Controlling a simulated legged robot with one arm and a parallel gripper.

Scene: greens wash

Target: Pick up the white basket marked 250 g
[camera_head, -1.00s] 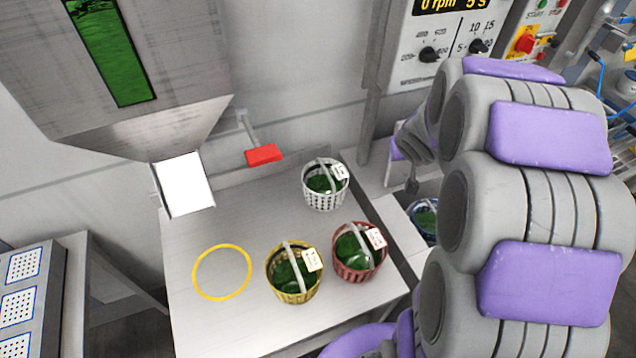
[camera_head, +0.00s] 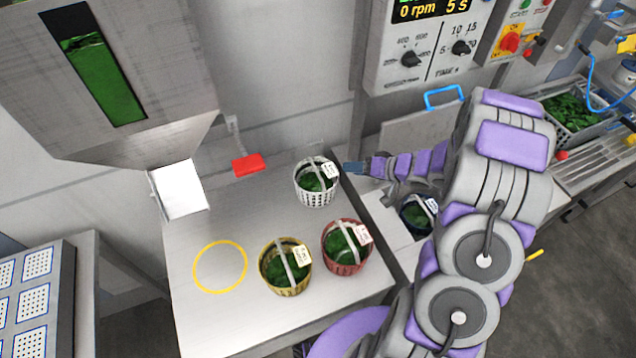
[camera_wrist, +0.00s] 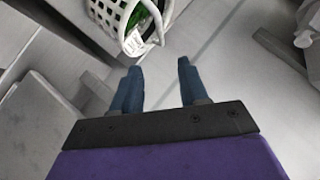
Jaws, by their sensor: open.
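The white basket (camera_head: 315,186) stands upright at the back right of the steel table, with greens inside, a pale handle over the top and a white tag. The tag's writing is too small to read. It also shows at the top of the wrist view (camera_wrist: 128,22), with its handle and tag towards me. My gripper (camera_head: 352,168) is just right of the basket, near its rim height, apart from it. In the wrist view my two blue fingers (camera_wrist: 160,68) are spread and empty, with the basket beyond them and slightly left.
A yellow basket (camera_head: 273,275) and a red basket (camera_head: 334,262) stand nearer on the table (camera_head: 205,322). A blue basket (camera_head: 408,222) sits lower right, partly hidden by my arm. A yellow ring (camera_head: 197,278) marks the left. A red paddle (camera_head: 249,165) is behind.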

